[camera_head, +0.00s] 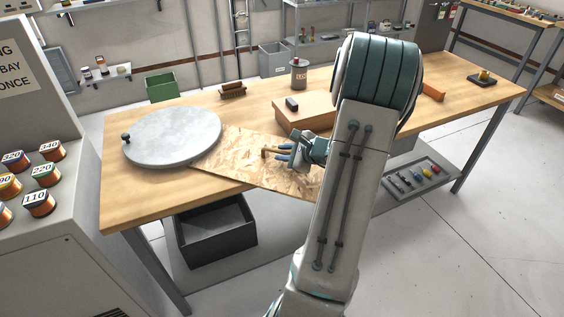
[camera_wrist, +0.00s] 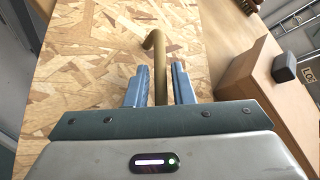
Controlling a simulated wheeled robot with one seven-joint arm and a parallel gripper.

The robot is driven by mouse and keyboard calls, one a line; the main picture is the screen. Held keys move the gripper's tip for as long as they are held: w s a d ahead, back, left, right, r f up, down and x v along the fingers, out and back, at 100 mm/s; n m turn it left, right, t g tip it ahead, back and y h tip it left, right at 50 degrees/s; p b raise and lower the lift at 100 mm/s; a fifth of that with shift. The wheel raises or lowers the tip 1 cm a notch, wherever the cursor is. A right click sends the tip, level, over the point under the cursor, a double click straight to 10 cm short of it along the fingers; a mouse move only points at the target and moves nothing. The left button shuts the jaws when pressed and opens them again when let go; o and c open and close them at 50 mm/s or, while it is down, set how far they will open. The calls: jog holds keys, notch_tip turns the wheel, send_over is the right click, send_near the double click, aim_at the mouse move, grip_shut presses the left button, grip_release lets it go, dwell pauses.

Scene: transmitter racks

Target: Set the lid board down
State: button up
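The lid board (camera_head: 243,152) is a flat wood-chip panel with a brass bar handle (camera_head: 267,151). In the head view it spans the front edge of the workbench, beside the grey round slab. I cannot tell whether it rests on the bench or hangs just above it. In the wrist view the board (camera_wrist: 100,60) fills the left and middle, with the bent brass handle (camera_wrist: 159,65) on it. My gripper (camera_wrist: 160,78) has its two blue fingers on either side of the handle. Narrow gaps seem to show, but contact is unclear. My gripper (camera_head: 287,152) is partly hidden by my arm.
The grey round slab (camera_head: 172,136) lies at the board's left. A cardboard-brown box (camera_head: 305,112) with a small dark block stands just behind; it also shows in the wrist view (camera_wrist: 265,85). A brush (camera_head: 232,90) and canister (camera_head: 299,74) stand behind. A dark open bin (camera_head: 215,232) is below the bench (camera_head: 130,200).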

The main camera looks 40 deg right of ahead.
jog(key=shift+w+a+f, duration=0.1)
jog(key=shift+w+f, duration=0.2)
jog(key=shift+w, duration=0.25)
grip_shut()
dwell(1.0)
